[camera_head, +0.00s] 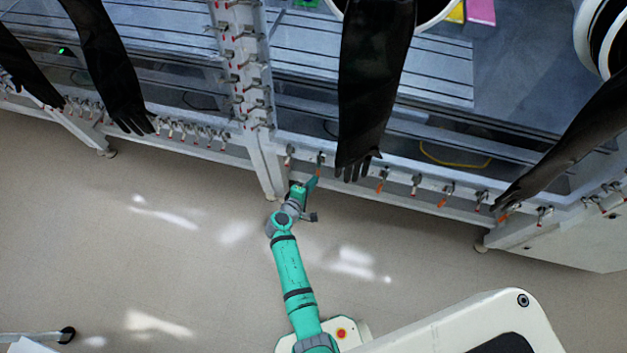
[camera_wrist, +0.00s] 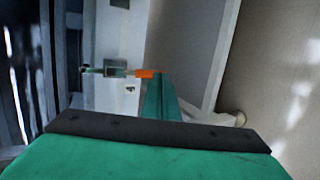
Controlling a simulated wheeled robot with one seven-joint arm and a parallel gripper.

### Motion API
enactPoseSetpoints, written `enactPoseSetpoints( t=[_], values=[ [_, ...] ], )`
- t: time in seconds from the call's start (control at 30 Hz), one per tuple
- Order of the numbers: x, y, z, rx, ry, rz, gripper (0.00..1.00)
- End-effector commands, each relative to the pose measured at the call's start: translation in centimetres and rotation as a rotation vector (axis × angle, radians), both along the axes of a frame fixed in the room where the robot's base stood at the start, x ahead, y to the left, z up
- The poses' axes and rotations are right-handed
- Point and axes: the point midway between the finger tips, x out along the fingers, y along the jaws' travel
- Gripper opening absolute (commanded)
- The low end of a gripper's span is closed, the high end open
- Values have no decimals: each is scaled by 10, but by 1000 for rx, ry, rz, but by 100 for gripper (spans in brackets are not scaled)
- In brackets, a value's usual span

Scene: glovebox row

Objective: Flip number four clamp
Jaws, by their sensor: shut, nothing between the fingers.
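A row of small toggle clamps runs along the lower rail of the glovebox front, some with orange or red handle tips. In the wrist view one clamp (camera_wrist: 110,71) sticks out from the pale frame with its orange tip to the right. The fingers of my gripper (camera_wrist: 161,92) are shut and empty, just below and right of that tip; I cannot tell whether they touch. In the head view my gripper (camera_head: 312,183) is at the rail, just below a clamp (camera_head: 319,160) near the upright post. No clamp numbers are readable.
Black gloves hang over the rail, one (camera_head: 368,90) close right of my gripper and one (camera_head: 560,145) further right. More clamps (camera_head: 446,194) line the rail to the right. A frame post (camera_head: 262,150) stands left of my gripper. The floor (camera_head: 150,220) is mostly clear.

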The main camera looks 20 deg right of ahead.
Motion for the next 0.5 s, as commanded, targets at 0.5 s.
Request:
enactPoseSetpoints(
  t=[0.5],
  values=[
    [4, 1, -5, 1, 1, 6, 0]
  ],
)
